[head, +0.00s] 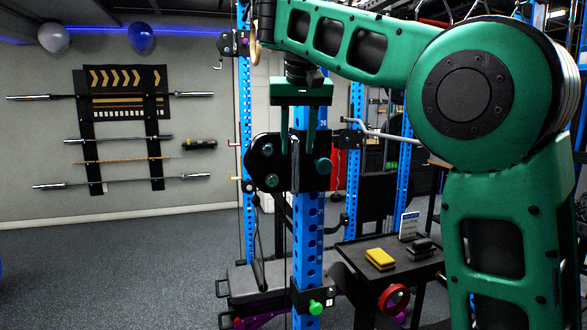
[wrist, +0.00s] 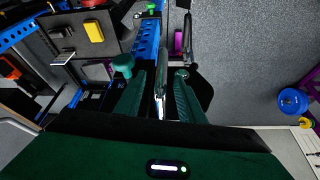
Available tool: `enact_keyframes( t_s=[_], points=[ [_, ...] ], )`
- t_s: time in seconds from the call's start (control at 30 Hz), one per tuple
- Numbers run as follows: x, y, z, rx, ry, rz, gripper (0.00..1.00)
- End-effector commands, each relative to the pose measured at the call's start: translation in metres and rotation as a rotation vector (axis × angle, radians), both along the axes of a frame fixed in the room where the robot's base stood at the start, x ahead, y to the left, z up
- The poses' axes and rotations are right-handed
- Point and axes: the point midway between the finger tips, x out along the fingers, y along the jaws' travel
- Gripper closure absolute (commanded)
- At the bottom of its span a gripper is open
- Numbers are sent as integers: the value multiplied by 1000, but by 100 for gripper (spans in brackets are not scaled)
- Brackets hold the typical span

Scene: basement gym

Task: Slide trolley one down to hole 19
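The blue upright (head: 308,235) stands in the middle of the head view, with a column of holes and a small number that looks like 26 near the gripper. A black trolley (head: 258,166) with round rollers and a dark green knob (head: 323,165) sits on it at about that height. My gripper (head: 298,148) points down at the trolley from above, its two green fingers apart. In the wrist view, the fingers (wrist: 160,95) lie on either side of a thin silver-edged part (wrist: 160,82), with gaps visible. The knob (wrist: 122,64) is beside the left finger. I cannot read hole 19.
A black bracket with a bright green knob (head: 315,308) is low on the same upright. A dark side table (head: 365,248) holds yellow (head: 380,259) and black blocks and a small sign, right of the upright. A bench (head: 250,283) lies behind. Open floor is at left.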

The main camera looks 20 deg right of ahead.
Motion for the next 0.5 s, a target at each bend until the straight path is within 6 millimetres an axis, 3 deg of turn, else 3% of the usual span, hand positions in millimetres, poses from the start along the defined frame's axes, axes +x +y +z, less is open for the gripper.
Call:
enact_keyframes(
  t_s=[0.5],
  points=[
    [10, -3, -25, -3, -1, -2, 64]
  ],
)
